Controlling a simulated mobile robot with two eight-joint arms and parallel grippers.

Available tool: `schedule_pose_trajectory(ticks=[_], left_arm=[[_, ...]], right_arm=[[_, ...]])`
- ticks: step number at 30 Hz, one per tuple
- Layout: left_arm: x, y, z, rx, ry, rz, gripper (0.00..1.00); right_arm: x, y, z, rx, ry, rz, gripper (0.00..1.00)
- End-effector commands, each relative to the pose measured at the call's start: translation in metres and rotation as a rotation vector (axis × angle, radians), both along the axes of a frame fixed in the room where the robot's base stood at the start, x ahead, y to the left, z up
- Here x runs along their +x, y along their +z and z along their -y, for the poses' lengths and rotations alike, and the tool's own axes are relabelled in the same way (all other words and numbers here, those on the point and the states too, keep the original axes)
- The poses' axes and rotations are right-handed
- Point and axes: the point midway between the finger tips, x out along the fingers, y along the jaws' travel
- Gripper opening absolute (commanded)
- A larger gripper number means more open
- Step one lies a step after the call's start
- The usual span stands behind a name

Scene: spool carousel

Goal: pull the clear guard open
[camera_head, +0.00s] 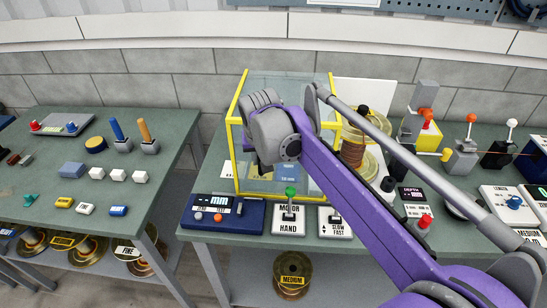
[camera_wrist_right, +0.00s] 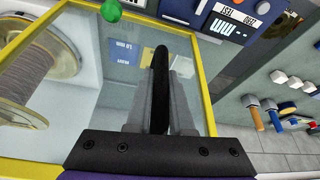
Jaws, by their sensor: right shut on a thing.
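The clear guard is a see-through panel box with yellow edges (camera_head: 234,160), on the middle bench. Its yellow frame also shows in the wrist view (camera_wrist_right: 204,85). My right gripper (camera_wrist_right: 160,78) is shut on a black upright handle (camera_wrist_right: 161,60) in front of the clear panel, one grey finger on each side. In the head view my grey wrist and purple arm cross in front of the guard and hide the handle and part of the panel. A spool of brown wire (camera_head: 352,155) stands at the guard's right side. My left gripper is not in view.
A blue display unit (camera_head: 222,217), a green-knobbed motor switch (camera_head: 289,215) and a slow/fast switch (camera_head: 334,224) sit along the bench front, below the guard. Levers and boxes crowd the right side. A gap separates the left bench (camera_head: 60,150) from this one.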

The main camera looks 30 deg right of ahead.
Motion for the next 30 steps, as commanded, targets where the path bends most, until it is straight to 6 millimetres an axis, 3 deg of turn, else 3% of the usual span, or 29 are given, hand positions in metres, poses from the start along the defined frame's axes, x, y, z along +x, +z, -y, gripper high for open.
schedule_pose_trajectory(ticks=[3,9,25,26,30], left_arm=[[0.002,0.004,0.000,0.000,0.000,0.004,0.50],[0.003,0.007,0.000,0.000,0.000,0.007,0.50],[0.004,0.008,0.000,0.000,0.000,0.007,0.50],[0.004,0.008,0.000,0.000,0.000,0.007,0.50],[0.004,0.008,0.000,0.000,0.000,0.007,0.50]], right_arm=[[0.013,0.001,-0.023,0.000,0.006,0.001,0.00],[0.027,0.001,-0.044,0.001,0.003,0.000,0.00],[0.031,0.000,-0.051,0.001,-0.001,0.000,0.00],[0.031,0.000,-0.051,0.001,-0.001,0.000,0.25],[0.031,0.000,-0.051,0.001,-0.001,0.000,0.50]])
